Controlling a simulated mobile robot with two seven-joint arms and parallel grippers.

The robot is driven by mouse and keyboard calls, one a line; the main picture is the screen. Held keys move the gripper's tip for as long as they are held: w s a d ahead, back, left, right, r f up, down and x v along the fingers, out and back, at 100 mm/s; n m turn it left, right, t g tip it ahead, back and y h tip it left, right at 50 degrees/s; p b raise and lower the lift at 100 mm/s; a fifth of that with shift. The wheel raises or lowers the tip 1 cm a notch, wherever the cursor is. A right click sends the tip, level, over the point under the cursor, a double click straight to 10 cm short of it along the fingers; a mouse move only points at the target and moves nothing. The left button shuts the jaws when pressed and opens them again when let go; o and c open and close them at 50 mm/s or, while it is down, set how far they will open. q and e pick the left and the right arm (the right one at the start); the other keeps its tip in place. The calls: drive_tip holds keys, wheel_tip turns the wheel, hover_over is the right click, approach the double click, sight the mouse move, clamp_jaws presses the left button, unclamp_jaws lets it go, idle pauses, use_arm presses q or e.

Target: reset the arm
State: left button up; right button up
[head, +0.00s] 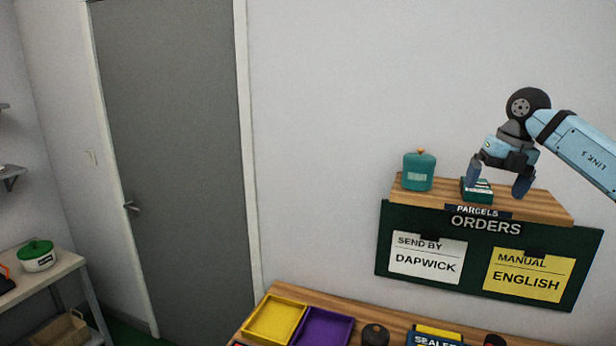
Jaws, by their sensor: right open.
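My right arm (578,146) comes in from the right edge, and my right gripper (498,184) hangs over the wooden parcels shelf (548,203). Its two fingers are spread apart. A small dark green box (477,194) with a pale label sits on the shelf between or just behind the fingers; I cannot tell whether they touch it. My left gripper is not in view.
A teal jar (419,172) stands on the shelf's left end. The orders board (470,280) hangs below. Yellow (275,319) and purple (324,328) trays lie on the lower bench. A grey door (175,150) and side shelving (75,262) stand left.

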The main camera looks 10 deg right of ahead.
drive_tip(key=w+a+f+n+g+y, duration=0.1)
drive_tip(key=a+f+y, duration=0.2)
drive_tip(key=a+f, duration=0.35)
drive_tip(key=w+a+f+n+y, duration=0.1)
drive_tip(key=a+f+n+y, duration=0.1)
drive_tip(key=a+f, duration=0.45)
drive_tip(key=s+a+f+m+t+y, duration=0.1)
drive_tip(key=s+a+f+m+y, duration=0.2)
drive_tip(key=a, duration=0.4)
drive_tip(key=s+a+f+t+y, duration=0.1)
drive_tip(key=s+a+f+y, duration=0.3)
drive_tip(key=a, duration=0.3)
drive_tip(key=s+a+f+m+t+y, duration=0.1)
drive_tip(key=s+a+f+m+y, duration=0.1)
drive_tip(key=a+f+y, duration=0.4)
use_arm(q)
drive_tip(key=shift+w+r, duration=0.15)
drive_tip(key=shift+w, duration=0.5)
use_arm(e)
drive_tip(key=s+d+f+m+t+h, duration=0.2)
drive_tip(key=s+f+m+h, duration=0.6)
drive_tip(key=s+f+m, duration=0.5)
drive_tip(key=s+d+f+m+t+h, duration=0.3)
drive_tip(key=s+f+m+t+h, duration=0.2)
drive_tip(key=s+f+m+h, duration=0.3)
drive_tip(key=s+f+m, duration=0.4)
drive_tip(key=f+m, duration=0.1)
drive_tip(key=m, duration=0.1)
drive_tip(key=shift+s+d+f+m+h, duration=0.35)
drive_tip(key=shift+m+h, duration=0.05)
